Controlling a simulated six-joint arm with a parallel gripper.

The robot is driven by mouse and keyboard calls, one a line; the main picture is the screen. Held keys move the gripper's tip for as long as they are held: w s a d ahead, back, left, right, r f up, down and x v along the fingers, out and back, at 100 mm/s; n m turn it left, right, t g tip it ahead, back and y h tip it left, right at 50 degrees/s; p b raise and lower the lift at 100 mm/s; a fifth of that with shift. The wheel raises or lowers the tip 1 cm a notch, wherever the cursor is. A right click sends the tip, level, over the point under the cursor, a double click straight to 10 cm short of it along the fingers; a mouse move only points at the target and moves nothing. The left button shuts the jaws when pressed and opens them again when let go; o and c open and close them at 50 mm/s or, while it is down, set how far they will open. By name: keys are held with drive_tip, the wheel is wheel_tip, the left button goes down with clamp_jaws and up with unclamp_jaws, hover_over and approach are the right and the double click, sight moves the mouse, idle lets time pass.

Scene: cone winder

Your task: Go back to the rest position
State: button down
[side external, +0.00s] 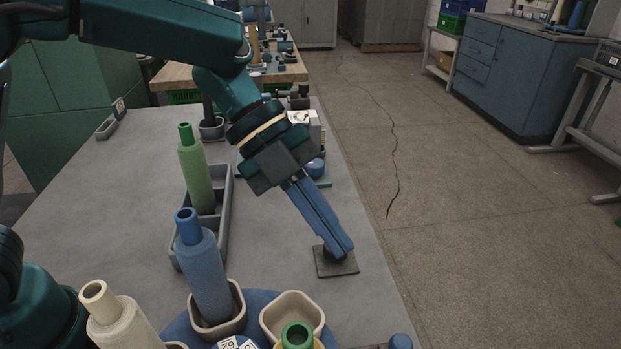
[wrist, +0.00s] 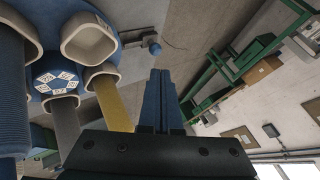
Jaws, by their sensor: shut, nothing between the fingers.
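My gripper (side external: 345,250) is shut and empty, its blue fingers pressed together and slanting down to the right. In the side view its tips overlap a small dark square plate (side external: 336,263) near the table's right edge; I cannot tell whether they touch it. In the wrist view the shut fingers (wrist: 160,78) point away from the camera. No marker for the rest position shows.
A blue carousel (side external: 262,302) with cream cups stands at the front, holding a blue cone (side external: 207,270) and a cream cone (side external: 118,318); one cup (side external: 292,312) looks empty. A green cone (side external: 195,170) stands in a grey tray (side external: 222,222).

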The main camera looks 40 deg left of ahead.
drive_tip(key=w+a+r+n+t+h, duration=0.1)
drive_tip(key=w+a+r+n+t, duration=0.25)
drive_tip(key=r+t, duration=0.35)
drive_tip(key=w+a+r+n+t+h, duration=0.15)
drive_tip(key=r+n+t, duration=0.3)
drive_tip(key=r, duration=0.45)
drive_tip(key=a+r+n+t+y, duration=0.3)
drive_tip(key=a+n+t+y, duration=0.2)
drive_tip(key=a+n+y, duration=0.45)
drive_tip(key=s+a+f+n+g+y, duration=0.3)
drive_tip(key=s+a+f+n, duration=0.15)
drive_tip(key=a+n, duration=0.2)
drive_tip(key=s+d+f+n+g+h, duration=0.1)
drive_tip(key=s+d+f+n+g, duration=0.2)
drive_tip(key=s+f+g, duration=0.5)
drive_tip(key=s+f, duration=0.4)
drive_tip(key=f, duration=0.1)
drive_tip(key=shift+s, duration=0.25)
drive_tip(key=shift+a, duration=0.1)
